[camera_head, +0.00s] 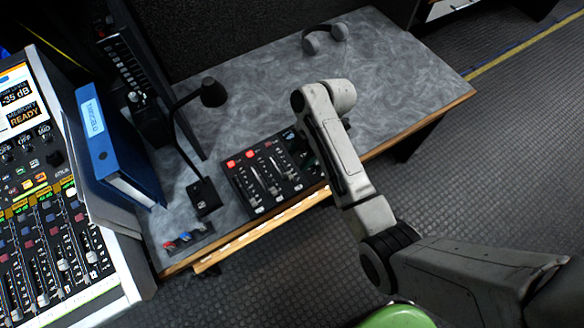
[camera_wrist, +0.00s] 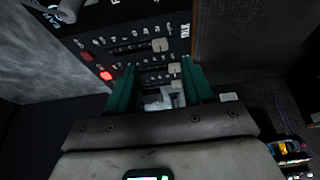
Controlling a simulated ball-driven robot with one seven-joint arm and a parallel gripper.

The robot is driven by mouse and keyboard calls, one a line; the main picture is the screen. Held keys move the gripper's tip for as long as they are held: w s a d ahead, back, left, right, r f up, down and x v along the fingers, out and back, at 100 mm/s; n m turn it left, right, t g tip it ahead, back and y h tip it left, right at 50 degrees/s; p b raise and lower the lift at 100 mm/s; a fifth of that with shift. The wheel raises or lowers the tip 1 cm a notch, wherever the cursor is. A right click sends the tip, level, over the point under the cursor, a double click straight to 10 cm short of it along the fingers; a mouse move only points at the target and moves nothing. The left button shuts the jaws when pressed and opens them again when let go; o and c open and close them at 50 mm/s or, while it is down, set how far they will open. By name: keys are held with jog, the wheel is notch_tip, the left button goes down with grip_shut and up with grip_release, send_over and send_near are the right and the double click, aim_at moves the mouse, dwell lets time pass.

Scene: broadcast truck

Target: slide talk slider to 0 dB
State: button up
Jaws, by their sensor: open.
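A black control panel (camera_head: 270,172) with several sliders and red lit buttons lies at the desk's front edge. In the wrist view, its face (camera_wrist: 125,30) runs up and away from my gripper (camera_wrist: 159,66). The word TALK shows sideways near the panel's right edge, close to the uppermost visible slider knob (camera_wrist: 160,45). A second pale knob (camera_wrist: 174,69) is just beyond the fingertips, and another (camera_wrist: 177,85) shows between the fingers. My gripper is open, with green fingers apart. I cannot tell whether they touch the panel.
A gooseneck microphone (camera_head: 204,194) and blue binder (camera_head: 118,145) stand left of the panel. A large mixing console (camera_head: 50,240) fills the far left. Headphones (camera_head: 325,36) lie at the back of the desk. The desk top (camera_head: 255,85) behind the panel is clear.

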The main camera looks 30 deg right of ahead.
aim_at(290, 174)
jog(key=x, duration=0.7)
jog(key=shift+f, duration=0.2)
grip_shut()
dwell(0.5)
